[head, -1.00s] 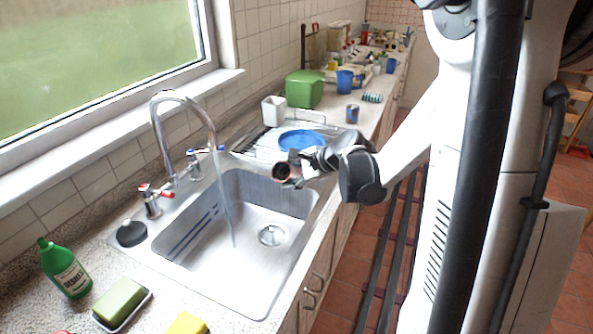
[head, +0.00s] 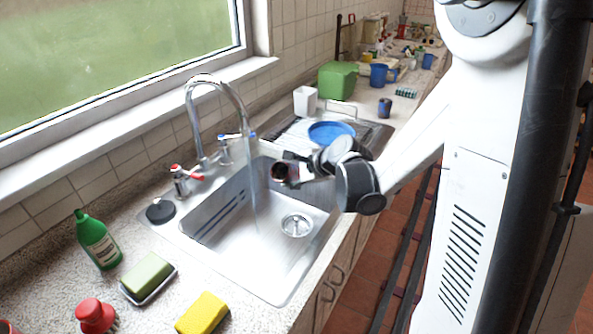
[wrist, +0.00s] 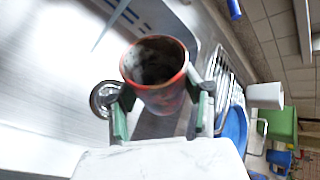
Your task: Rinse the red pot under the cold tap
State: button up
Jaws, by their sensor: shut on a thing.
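The red pot (wrist: 160,95) is gripped between the green-padded fingers of my gripper (wrist: 160,115) in the wrist view. Its open mouth faces the camera and its inside looks dark. In the head view the pot (head: 281,172) is tilted at the end of my gripper (head: 300,170), over the back right part of the steel sink (head: 215,215). The tap (head: 190,110) has a curved spout, and a stream of water (head: 254,190) falls from it into the basin, to the left of the pot and apart from it. The blue-marked cold tap handle (head: 237,136) is behind the stream; a red-marked handle (head: 186,174) is nearer.
A blue plate (head: 331,132) lies on the drainer right of the sink, with a white cup (head: 305,100) and green box (head: 338,80) behind. A green bottle (head: 98,240), soap dish (head: 148,278), yellow sponge (head: 202,313) and red-handled brush (head: 95,315) stand at the front left.

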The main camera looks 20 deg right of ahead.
aim_at(277, 176)
jog(key=shift+w+a+f, duration=0.15)
jog(key=shift+a+f, duration=0.1)
jog(key=shift+a, duration=0.65)
jog(key=shift+w+a+f, duration=0.15)
jog(key=shift+a+f, duration=0.05)
jog(key=shift+a, duration=0.7)
jog(key=w+a+f+b, duration=0.1)
jog(key=a+b, duration=0.1)
jog(key=a, duration=0.3)
jog(key=shift+a+f, duration=0.25)
jog(key=shift+a, duration=0.1)
jog(key=shift+w, duration=0.1)
jog(key=shift+w+b, duration=0.15)
jog(key=shift+b, duration=0.15)
jog(key=shift+w+d, duration=0.1)
jog(key=shift+w, duration=0.25)
jog(key=shift+s, duration=0.15)
jog(key=shift+s, duration=0.35)
jog(key=shift+w+b, duration=0.25)
jog(key=shift+b, duration=0.1)
jog(key=shift+w, duration=0.25)
